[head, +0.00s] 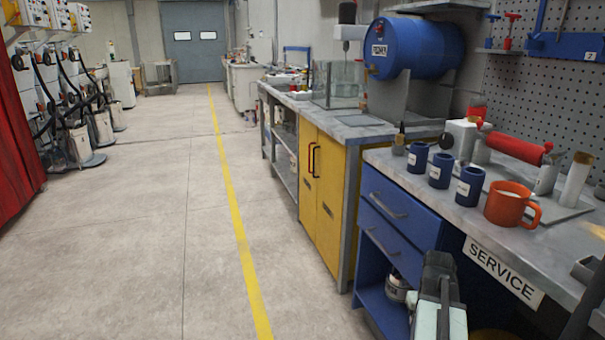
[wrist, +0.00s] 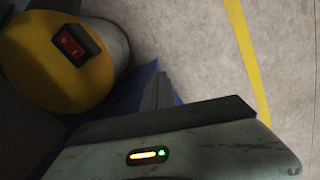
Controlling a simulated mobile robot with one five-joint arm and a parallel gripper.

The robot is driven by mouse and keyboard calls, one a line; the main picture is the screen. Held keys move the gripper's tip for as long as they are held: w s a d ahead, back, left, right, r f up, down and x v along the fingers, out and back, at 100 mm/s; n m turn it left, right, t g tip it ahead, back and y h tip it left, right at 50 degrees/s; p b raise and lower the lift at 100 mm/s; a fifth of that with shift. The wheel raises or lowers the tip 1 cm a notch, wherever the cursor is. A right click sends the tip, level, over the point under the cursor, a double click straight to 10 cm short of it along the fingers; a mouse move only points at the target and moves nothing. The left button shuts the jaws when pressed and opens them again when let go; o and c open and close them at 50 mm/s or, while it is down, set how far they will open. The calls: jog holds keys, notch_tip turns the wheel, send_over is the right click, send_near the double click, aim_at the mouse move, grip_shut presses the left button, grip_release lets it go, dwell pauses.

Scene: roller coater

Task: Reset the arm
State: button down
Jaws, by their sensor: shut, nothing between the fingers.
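My gripper (head: 438,262) is at the bottom right of the head view, in front of the blue drawer cabinet (head: 392,212) and below the bench top. Its dark end points up and away, with a pale green body behind it. It is shut and empty. In the wrist view, a pale green part of my arm with a small lit indicator fills the bottom. Nothing touches the gripper that I can see.
The service bench (head: 440,185) on the right holds an orange mug (head: 506,205), several blue cups (head: 441,170) and a red roller (head: 515,148). A yellow cabinet (head: 322,185) stands beyond.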

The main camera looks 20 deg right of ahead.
jog(key=w+a+n, duration=0.1)
jog(key=w+a, duration=0.2)
jog(key=a, duration=0.9)
jog(key=w+a+n, duration=0.2)
jog(key=w+a, duration=0.1)
jog(key=a, duration=0.9)
jog(key=w+a+n, duration=0.1)
jog(key=w+a, duration=0.3)
jog(key=a, duration=0.8)
notch_tip(320, 180, up, 34)
jog(key=a+p, duration=0.1)
jog(key=p, duration=3.3)
jog(key=shift+s, duration=0.2)
